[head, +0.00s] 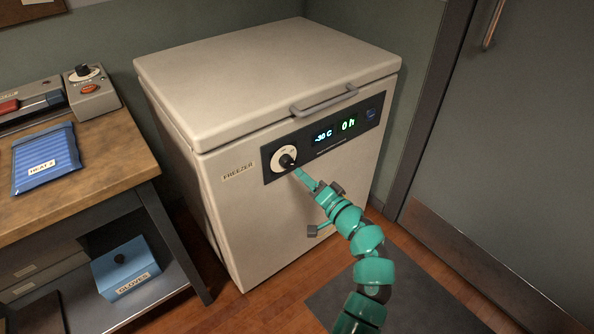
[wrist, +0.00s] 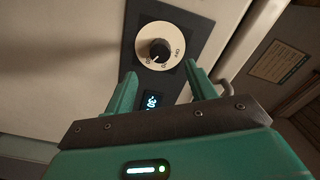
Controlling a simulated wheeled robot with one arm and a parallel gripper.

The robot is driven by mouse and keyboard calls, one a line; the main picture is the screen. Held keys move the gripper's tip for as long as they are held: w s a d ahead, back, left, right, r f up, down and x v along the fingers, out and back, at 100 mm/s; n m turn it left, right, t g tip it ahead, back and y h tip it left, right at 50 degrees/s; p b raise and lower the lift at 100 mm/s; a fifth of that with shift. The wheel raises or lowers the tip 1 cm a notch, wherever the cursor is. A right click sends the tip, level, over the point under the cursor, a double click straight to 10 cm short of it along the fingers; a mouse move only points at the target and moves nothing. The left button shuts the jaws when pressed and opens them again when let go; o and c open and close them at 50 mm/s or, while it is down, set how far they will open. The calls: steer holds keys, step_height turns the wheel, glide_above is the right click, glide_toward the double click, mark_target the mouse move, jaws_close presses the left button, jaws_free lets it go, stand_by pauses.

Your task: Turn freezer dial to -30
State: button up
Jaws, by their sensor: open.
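The freezer (head: 268,110) is a white chest with a closed lid and a dark control panel on its front. Its dial (head: 284,160) is a black knob on a pale round plate at the panel's left end. The dial also shows in the wrist view (wrist: 160,50), just beyond my fingertips. The display (head: 323,136) reads -30 C, with a green readout to its right. My gripper (head: 299,171) is in front of the panel just below and right of the dial. In the wrist view its two fingers (wrist: 159,76) are apart, with nothing between them.
A wooden bench (head: 80,190) stands at the left with a blue packet (head: 45,160) and a grey control box (head: 92,92). A blue gloves box (head: 125,268) sits on its lower shelf. A grey door (head: 510,150) is at the right, and a dark mat (head: 420,300) lies on the floor.

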steer(key=v, duration=0.9)
steer(key=shift+s, duration=0.25)
steer(key=shift+d, duration=0.1)
